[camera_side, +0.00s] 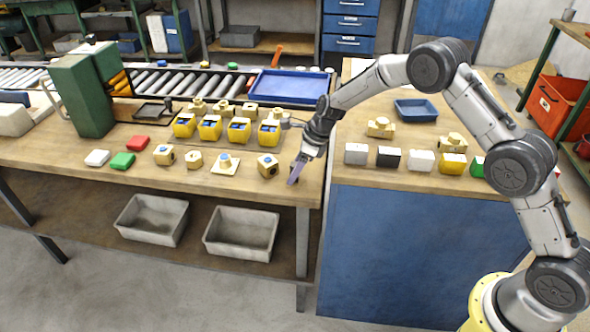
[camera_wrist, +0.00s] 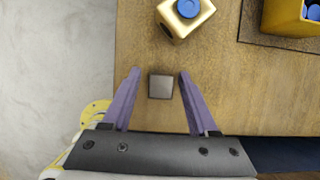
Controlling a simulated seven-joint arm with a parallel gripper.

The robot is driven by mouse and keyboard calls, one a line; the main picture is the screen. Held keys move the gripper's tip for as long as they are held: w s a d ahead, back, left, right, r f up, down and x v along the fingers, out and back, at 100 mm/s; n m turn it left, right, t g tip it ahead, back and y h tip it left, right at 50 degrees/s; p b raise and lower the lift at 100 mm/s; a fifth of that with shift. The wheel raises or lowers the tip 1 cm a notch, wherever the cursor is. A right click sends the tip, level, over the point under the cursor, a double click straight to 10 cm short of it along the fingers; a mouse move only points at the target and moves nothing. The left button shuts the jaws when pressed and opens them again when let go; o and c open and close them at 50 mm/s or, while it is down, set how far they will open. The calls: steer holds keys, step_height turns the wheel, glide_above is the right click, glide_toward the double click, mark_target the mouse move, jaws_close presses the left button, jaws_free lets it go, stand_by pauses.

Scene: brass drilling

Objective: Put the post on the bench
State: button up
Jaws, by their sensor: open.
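A small grey square top, which looks like the post (camera_wrist: 160,86), shows in the wrist view between my fingers, with gaps on both sides. It is seen from above, so its height and whether it stands on the bench cannot be told. My gripper (camera_wrist: 158,90) is open, its purple fingers apart. In the side view my gripper (camera_side: 296,171) is low over the right front corner of the wooden bench (camera_side: 228,184). The post cannot be made out there. The bench top also shows in the wrist view (camera_wrist: 260,100).
A brass block with a blue disc (camera_side: 268,166) sits just left of my gripper; it also shows in the wrist view (camera_wrist: 185,14). Yellow bins (camera_side: 239,131) stand behind it. A second worktop (camera_side: 400,177) with a row of coloured blocks lies to the right, across a gap.

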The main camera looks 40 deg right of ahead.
steer(key=v, duration=1.2)
steer(key=shift+r, duration=0.3)
steer(key=s+d+r+n+t+h, duration=0.1)
steer(key=s+r+n, duration=1.35)
steer(key=s, duration=0.55)
steer(key=s+d+n+t+h, duration=0.1)
steer(key=s+d+n+h, duration=0.1)
steer(key=s+n, duration=1)
steer(key=s+d+f, duration=0.1)
steer(key=s, duration=0.6)
steer(key=shift+s, duration=0.15)
